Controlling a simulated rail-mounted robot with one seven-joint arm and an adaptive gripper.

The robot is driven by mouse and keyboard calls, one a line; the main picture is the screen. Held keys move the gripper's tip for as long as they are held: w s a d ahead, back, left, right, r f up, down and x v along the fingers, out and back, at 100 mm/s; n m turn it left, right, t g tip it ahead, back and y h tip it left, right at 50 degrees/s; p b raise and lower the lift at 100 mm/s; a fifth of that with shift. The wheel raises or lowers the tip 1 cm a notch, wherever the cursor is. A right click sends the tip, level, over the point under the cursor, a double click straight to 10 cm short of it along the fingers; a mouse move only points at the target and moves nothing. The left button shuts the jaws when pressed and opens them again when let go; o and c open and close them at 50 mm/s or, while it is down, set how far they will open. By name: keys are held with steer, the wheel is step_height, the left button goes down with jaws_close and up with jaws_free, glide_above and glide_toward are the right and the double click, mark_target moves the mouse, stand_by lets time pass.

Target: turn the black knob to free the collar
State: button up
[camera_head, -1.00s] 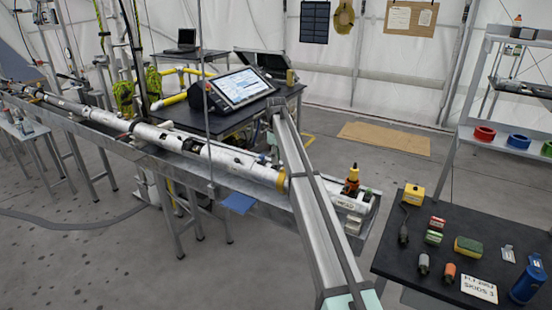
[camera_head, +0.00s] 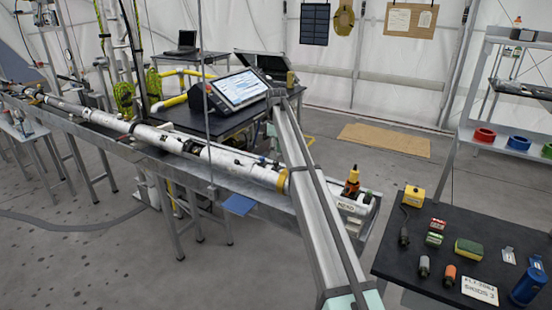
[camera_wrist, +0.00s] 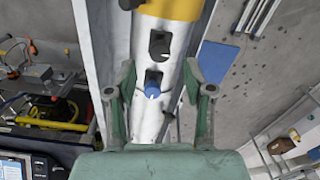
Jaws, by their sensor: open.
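The white tube (camera_wrist: 147,120) runs lengthwise through the wrist view, with a yellow collar (camera_wrist: 170,8) at the top edge. The collar also shows in the head view (camera_head: 282,182). A black knob-like part (camera_wrist: 130,3) sits at the collar's left side, cut by the frame edge. Below the collar is a dark slot (camera_wrist: 159,44), then a blue knob (camera_wrist: 152,88). My gripper (camera_wrist: 159,80) is open, with one finger on each side of the tube near the blue knob. I cannot tell whether the fingers touch it. In the head view my arm hides part of the scene near the collar.
The tube lies along a long grey metal rail (camera_head: 228,190). A dark bench with a tilted screen (camera_head: 240,87) stands behind it. A black table (camera_head: 425,262) with small tools is at the right.

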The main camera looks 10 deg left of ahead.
mark_target(276, 162)
step_height(276, 162, up, 8)
steer(key=shift+f, duration=0.15)
stand_by(0.4)
